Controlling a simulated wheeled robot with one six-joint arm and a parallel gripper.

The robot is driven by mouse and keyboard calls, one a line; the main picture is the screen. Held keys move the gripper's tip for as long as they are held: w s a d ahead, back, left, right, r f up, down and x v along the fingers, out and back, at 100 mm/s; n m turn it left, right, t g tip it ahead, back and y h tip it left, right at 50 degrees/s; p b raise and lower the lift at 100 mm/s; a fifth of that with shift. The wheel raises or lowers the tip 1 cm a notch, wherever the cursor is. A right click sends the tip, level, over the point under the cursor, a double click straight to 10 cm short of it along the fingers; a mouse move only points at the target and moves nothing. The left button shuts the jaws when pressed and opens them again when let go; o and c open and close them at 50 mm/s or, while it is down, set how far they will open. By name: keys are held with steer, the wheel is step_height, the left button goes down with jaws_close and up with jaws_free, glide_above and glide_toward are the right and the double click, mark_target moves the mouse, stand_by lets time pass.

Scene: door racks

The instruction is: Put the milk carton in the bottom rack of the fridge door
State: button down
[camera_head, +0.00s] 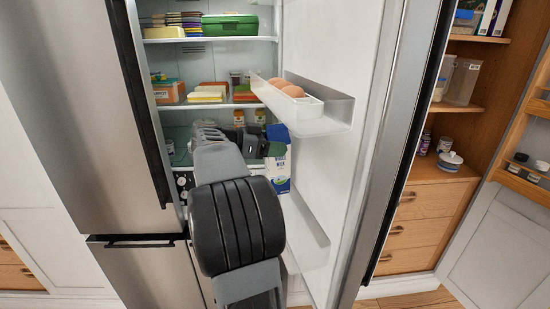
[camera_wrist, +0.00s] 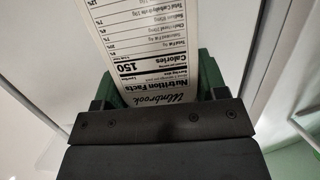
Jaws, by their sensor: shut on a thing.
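The milk carton (camera_head: 279,172) is white and blue with a dark top and stands roughly upright beside the open fridge door in the head view. My gripper (camera_head: 275,142) is shut on its upper part. In the wrist view the carton's nutrition panel (camera_wrist: 155,55) fills the space between my green fingers (camera_wrist: 158,90). The bottom door rack (camera_head: 306,236) is a pale shelf on the door's inner face, below and to the right of the carton. My arm hides part of the rack's near side.
An upper door rack (camera_head: 318,122) holds a tray of brown eggs (camera_head: 288,90), above and right of the carton. Fridge shelves behind hold several food boxes and a green container (camera_head: 230,24). A wooden cupboard (camera_head: 425,205) stands open at right.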

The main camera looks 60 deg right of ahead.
mark_target(277, 170)
steer(key=shift+s+d+f, duration=0.1)
steer(key=shift+f, duration=0.9)
steer(key=shift+s+d+f, duration=0.1)
steer(key=shift+f, duration=1)
steer(key=shift+c, duration=0.8)
jaws_free()
steer(key=shift+f, duration=0.15)
